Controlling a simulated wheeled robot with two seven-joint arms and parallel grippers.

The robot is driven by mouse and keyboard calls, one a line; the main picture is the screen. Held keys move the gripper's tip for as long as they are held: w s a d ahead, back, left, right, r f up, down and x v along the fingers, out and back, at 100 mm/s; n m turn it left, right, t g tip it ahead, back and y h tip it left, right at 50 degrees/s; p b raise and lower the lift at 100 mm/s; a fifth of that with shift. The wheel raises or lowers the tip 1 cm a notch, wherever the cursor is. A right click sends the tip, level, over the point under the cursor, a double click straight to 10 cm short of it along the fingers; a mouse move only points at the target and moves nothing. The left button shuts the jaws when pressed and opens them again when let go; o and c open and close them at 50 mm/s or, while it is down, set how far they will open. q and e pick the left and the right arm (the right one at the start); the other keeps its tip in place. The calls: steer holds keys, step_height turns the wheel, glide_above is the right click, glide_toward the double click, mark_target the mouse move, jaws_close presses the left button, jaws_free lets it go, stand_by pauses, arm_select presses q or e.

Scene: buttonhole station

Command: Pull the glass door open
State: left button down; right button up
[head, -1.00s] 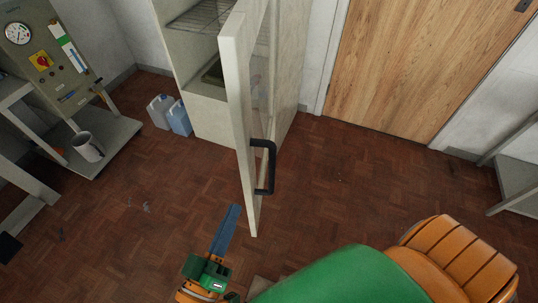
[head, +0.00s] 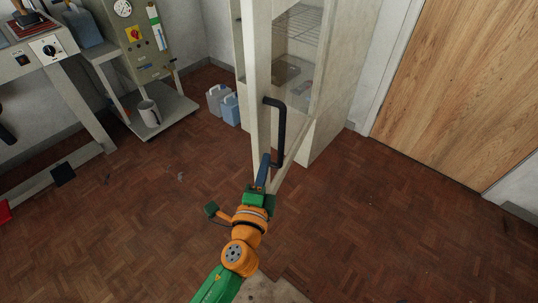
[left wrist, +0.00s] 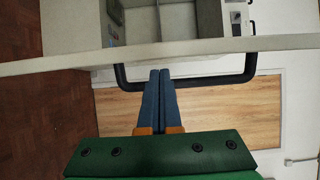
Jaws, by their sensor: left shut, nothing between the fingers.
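The glass door (head: 256,90) has a pale frame and stands swung out from the white cabinet (head: 335,80), seen nearly edge-on in the head view. Its black bar handle (head: 281,130) is on the right face. My left gripper (head: 264,158) is shut and empty, at the lower end of the handle. In the left wrist view, the closed blue fingers (left wrist: 160,72) overlap the handle bar (left wrist: 215,80), just short of the door's edge (left wrist: 200,47). I cannot tell whether they touch it. My right gripper is not in view.
Two plastic canisters (head: 223,104) stand on the floor left of the cabinet. A machine (head: 135,45) with a mug (head: 149,113) on its base is further left. A wooden door (head: 455,80) is at the right. The parquet floor (head: 400,220) at right is clear.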

arm_select(q)
steer(key=shift+w+d, duration=0.2)
steer(key=shift+w, duration=1)
steer(key=w+a, duration=0.5)
steer(key=a, duration=0.6)
steer(key=shift+p, duration=0.4)
steer(key=shift+a, duration=0.1)
